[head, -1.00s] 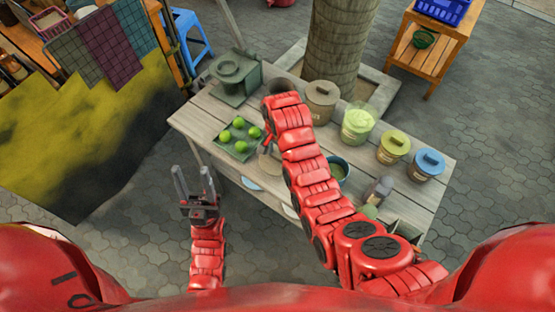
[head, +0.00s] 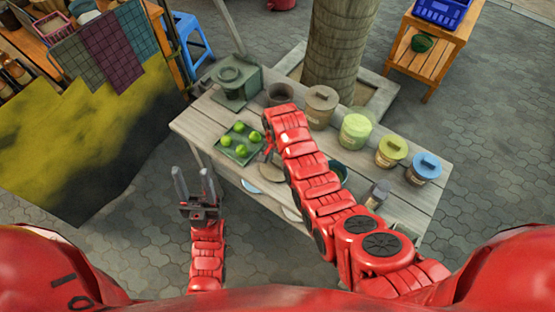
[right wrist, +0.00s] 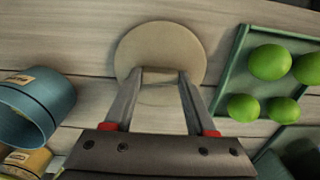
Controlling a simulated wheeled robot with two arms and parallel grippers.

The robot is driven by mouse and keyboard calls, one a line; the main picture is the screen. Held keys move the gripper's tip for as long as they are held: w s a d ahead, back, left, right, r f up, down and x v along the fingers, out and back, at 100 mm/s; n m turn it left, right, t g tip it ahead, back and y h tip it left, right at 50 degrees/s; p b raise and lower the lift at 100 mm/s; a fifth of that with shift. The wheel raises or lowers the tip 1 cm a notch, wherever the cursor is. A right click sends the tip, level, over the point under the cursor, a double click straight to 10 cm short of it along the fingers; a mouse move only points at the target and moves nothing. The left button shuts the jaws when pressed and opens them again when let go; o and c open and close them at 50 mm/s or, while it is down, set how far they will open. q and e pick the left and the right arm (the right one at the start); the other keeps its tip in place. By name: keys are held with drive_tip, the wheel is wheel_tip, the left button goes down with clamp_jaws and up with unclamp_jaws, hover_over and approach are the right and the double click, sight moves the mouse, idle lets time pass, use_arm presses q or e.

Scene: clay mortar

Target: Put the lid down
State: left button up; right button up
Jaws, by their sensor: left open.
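The lid, a round tan disc, fills the upper middle of the right wrist view (right wrist: 160,42). In the head view a pale disc that looks like it (head: 271,172) shows beside my right arm, over the table. I cannot tell whether the lid touches the planks. My left gripper (head: 197,184) is open and empty, pointing up in front of the table's left end.
A tray (head: 230,155) of green limes lies left of the lid. A brown canister (head: 320,107), a green one (head: 355,130), a yellow one (head: 391,152) and a blue one (head: 424,168) line the back right. A dark pot (head: 279,94) stands behind my right arm.

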drive_tip(key=o, duration=0.5)
drive_tip(key=shift+c, duration=0.2)
